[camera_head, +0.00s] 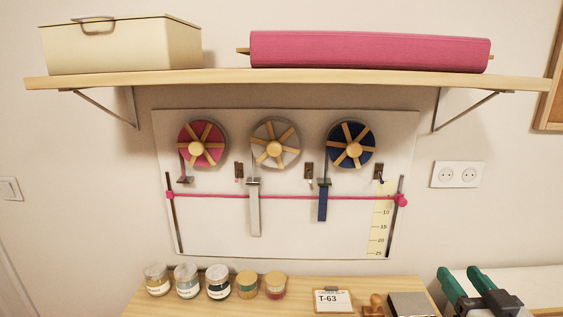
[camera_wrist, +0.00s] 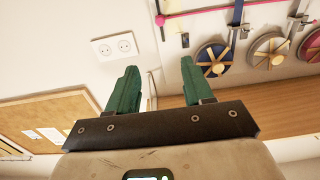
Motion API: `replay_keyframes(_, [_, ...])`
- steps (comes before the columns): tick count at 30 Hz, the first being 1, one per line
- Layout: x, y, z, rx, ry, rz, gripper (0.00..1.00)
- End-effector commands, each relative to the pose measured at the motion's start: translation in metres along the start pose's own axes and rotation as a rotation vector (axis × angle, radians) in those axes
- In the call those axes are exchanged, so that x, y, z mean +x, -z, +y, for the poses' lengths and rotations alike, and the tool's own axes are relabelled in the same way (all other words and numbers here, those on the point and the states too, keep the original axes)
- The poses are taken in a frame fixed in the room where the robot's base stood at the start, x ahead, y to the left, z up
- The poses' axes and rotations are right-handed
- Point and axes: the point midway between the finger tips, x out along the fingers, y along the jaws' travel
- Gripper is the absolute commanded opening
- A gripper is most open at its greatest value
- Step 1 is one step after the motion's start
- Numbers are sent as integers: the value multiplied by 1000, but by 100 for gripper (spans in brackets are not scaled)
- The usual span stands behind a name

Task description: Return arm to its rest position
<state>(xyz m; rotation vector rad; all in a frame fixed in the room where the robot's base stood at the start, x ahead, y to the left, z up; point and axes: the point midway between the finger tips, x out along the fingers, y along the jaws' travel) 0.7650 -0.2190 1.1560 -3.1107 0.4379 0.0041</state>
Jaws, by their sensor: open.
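My gripper (camera_head: 481,285) shows at the lower right of the head view, its green fingers apart beside the right end of the wooden table. In the wrist view my gripper (camera_wrist: 156,88) points toward the wall, with its two green fingers spread and nothing between them. The wall with the white socket (camera_wrist: 115,46) lies beyond the left finger. The ribbon reels, among them a blue reel (camera_wrist: 214,58), lie beyond the right finger. The gripper touches nothing that I can see. Most of my arm is out of view.
A wooden shelf (camera_head: 220,79) holds a cream box (camera_head: 120,48) and a pink fabric roll (camera_head: 370,50). Below hangs a white board (camera_head: 215,235) with three reels and a pink cord. Several jars (camera_head: 219,283), a T-63 card (camera_head: 331,299) and a stamp (camera_head: 375,305) stand on the table (camera_head: 300,284).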

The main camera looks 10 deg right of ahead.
Motion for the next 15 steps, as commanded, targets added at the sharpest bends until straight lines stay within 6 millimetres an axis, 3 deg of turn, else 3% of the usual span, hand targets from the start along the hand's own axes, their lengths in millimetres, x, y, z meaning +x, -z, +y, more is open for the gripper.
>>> replay_keyframes(10, [-10,-54,-19,-5,41,-193,51])
replay_keyframes(15, [-25,-96,-33,-12,69,-346,51])
